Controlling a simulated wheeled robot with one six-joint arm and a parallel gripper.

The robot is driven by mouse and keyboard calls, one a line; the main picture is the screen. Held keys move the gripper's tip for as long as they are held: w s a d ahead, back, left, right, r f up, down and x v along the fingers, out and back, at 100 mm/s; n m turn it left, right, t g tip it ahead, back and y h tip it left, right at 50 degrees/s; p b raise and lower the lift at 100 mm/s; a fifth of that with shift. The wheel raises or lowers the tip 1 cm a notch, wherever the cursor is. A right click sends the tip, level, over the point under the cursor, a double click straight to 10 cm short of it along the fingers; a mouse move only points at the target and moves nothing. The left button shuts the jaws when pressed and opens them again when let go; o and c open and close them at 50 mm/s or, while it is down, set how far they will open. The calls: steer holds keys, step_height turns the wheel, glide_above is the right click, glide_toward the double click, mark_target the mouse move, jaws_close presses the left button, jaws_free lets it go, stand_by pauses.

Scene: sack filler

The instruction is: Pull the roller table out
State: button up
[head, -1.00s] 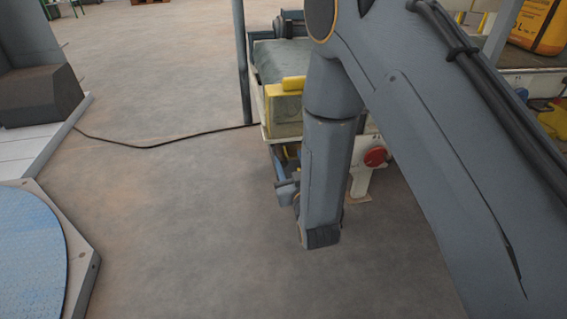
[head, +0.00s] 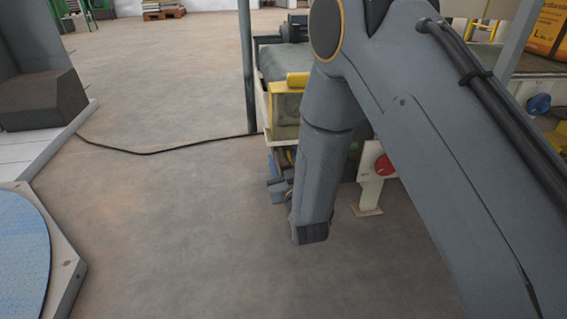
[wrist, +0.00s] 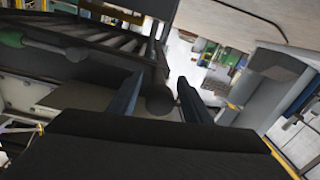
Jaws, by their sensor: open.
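In the wrist view a dark frame with a row of parallel slats or rollers, which looks like the roller table (wrist: 95,37), lies at upper left, tilted in the picture. My gripper (wrist: 157,94) is open, with its two dark fingers apart. A dark round knob or bar end (wrist: 160,99) shows between the fingers, beside the frame's end. I cannot tell whether the fingers touch it. A bar with a green end (wrist: 12,39) runs along the frame's side. In the head view my arm hides the gripper and most of the area around it.
In the head view a belt conveyor with a yellow end (head: 285,108) stands behind my arm. A red knob (head: 384,165) sits on a cream post beside it. A blue round plate (head: 22,255) is at left. A cable (head: 150,152) crosses the floor. Open floor lies between.

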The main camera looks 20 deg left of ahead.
steer(key=shift+w+a, duration=0.15)
steer(key=shift+w, duration=0.1)
jaws_close()
